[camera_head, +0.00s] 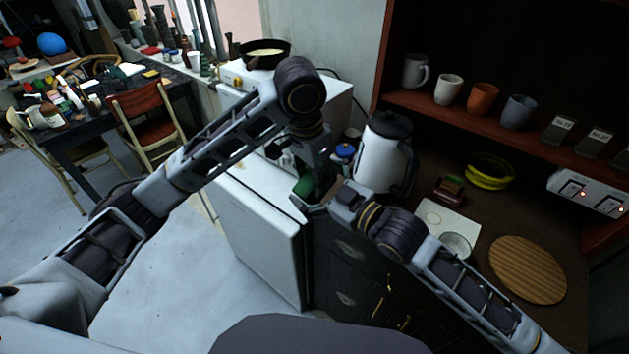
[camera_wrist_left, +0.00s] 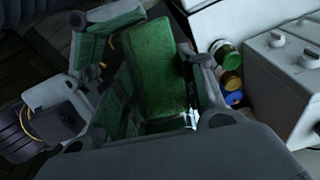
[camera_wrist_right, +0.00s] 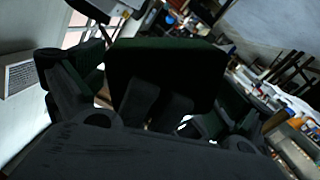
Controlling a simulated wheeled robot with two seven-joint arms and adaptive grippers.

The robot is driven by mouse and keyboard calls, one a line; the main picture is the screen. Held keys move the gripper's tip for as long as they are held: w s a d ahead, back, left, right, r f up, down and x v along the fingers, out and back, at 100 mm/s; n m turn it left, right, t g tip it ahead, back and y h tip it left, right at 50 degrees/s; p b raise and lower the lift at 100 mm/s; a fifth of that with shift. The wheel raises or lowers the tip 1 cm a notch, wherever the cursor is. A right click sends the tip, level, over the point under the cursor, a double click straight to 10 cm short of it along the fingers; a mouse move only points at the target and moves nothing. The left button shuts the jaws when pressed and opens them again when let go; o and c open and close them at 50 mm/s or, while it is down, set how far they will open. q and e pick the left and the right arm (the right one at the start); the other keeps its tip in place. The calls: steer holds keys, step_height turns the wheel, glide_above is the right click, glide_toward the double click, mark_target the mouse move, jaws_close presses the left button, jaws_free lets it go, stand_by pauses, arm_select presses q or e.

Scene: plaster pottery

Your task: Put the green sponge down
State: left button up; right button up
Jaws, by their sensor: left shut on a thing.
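The green sponge (camera_head: 304,186) is up in the air between my two grippers in the head view, above the gap beside the white fridge. My left gripper (camera_head: 311,172) comes down from above and is shut on the sponge. In the left wrist view the sponge (camera_wrist_left: 158,68) stands between its fingers. My right gripper (camera_head: 325,193) is close to it from the right. In the right wrist view the sponge (camera_wrist_right: 165,72) is a dark block between widely spread fingers, so this gripper is open. Whether these fingers touch the sponge is hidden.
Bare counter shows between the boards and plates.

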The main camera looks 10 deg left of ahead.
mark_target(309, 180)
steer(key=c, duration=0.6)
arm_select(q)
steer(key=o, duration=1)
arm_select(e)
steer(key=shift+c, duration=0.3)
arm_select(q)
steer(key=shift+r, duration=0.2)
steer(key=shift+s+a+r, duration=0.2)
steer(key=shift+s+r, duration=0.05)
steer(key=shift+r, duration=1.65)
steer(key=shift+s+a+r, duration=0.2)
steer(key=shift+r, duration=1.7)
steer(key=shift+s+a+r, duration=0.2)
steer(key=shift+s+r, duration=0.05)
steer(key=shift+r, duration=1.65)
